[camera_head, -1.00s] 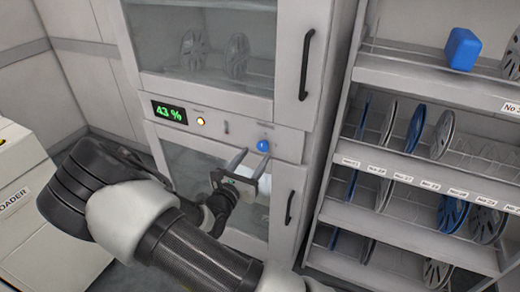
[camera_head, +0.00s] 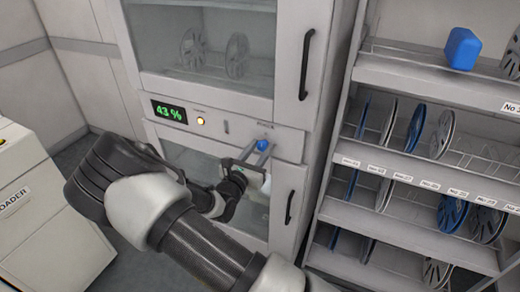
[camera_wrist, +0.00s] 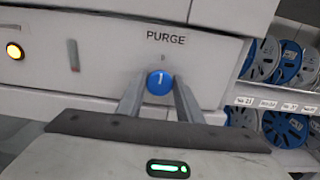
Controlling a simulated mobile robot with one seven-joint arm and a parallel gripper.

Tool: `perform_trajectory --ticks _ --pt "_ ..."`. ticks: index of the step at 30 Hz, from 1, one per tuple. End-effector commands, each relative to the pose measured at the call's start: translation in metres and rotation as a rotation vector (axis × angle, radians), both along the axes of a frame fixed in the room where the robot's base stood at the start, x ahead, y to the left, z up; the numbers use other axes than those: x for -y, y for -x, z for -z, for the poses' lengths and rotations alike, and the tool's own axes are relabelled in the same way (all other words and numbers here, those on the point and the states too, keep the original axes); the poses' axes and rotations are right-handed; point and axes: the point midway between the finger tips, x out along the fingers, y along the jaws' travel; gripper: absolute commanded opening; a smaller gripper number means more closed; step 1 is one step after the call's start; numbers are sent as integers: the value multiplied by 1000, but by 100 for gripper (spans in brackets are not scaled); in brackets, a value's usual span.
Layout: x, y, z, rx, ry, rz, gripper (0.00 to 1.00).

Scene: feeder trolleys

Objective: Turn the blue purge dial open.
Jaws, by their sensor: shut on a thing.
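The blue purge dial (camera_head: 262,145) is a small round knob on the cabinet's middle panel. It also shows in the wrist view (camera_wrist: 160,83), under the word PURGE, with a short white mark on its face. My gripper (camera_head: 260,150) reaches up to the panel from below, and its fingers are shut on the dial. In the wrist view the two grey fingers (camera_wrist: 159,88) stand one on each side of the dial.
The panel has a green 43 % display (camera_head: 170,112), a lit yellow lamp (camera_head: 200,121) and a small slot. Cabinet doors with black handles (camera_head: 306,64) lie above and below. A reel rack (camera_head: 400,175) stands at the right, with a blue block (camera_head: 462,48) on top. A cream loader (camera_head: 30,190) stands left.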

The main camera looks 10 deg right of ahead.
Motion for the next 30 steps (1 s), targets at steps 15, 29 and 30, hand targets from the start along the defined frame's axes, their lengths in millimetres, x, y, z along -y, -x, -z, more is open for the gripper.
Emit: perform_trajectory --ticks 15,29,30 --pt "1 1 1 123 -170 2 10" --pt "3 2 5 379 -522 2 10" --pt "2 2 5 401 -553 2 10"
